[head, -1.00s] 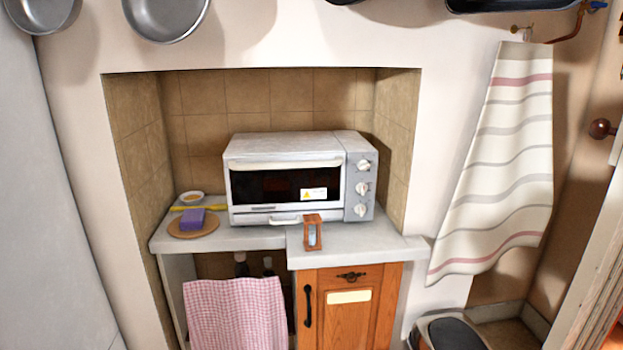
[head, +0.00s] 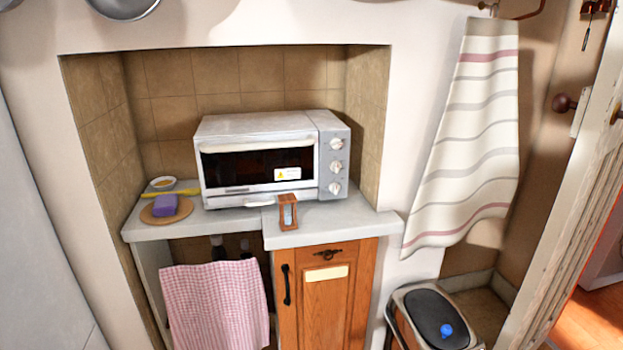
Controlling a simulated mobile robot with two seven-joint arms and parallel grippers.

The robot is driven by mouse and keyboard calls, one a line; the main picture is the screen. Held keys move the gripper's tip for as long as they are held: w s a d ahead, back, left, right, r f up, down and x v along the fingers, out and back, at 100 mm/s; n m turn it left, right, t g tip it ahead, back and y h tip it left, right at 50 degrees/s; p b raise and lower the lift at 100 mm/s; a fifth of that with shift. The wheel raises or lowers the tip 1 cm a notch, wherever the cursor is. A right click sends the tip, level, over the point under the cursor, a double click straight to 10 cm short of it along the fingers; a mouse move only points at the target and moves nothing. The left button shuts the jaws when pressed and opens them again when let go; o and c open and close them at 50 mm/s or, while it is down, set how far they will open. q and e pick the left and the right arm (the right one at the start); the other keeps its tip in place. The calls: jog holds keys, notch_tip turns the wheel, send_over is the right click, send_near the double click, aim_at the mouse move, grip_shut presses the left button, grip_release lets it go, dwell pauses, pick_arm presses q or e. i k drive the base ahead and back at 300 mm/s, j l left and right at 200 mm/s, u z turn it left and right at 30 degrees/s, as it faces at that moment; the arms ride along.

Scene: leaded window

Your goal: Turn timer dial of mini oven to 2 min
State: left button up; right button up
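The mini oven (head: 258,155) stands on the grey counter in the tiled alcove. It is a white box with a dark glass door, which is shut, and a yellow warning label at its lower right. On its right side is a grey control panel with three white dials in a column: the top dial (head: 336,144), the middle dial (head: 336,167) and the bottom dial (head: 335,188). The dial markings are too small to read, so I cannot tell which is the timer or its setting. Neither of my grippers is in view.
A wooden sandglass (head: 287,212) stands before the oven near the counter's (head: 330,218) front edge. A purple sponge (head: 166,204) on a round board, a yellow item and a small bowl (head: 163,183) sit left. A bin (head: 436,318) stands lower right; a striped towel (head: 465,140) hangs above.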

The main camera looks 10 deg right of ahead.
aim_at(334, 188)
jog(key=i+l, duration=0.1)
jog(key=i, duration=0.75)
jog(key=l+z, duration=0.05)
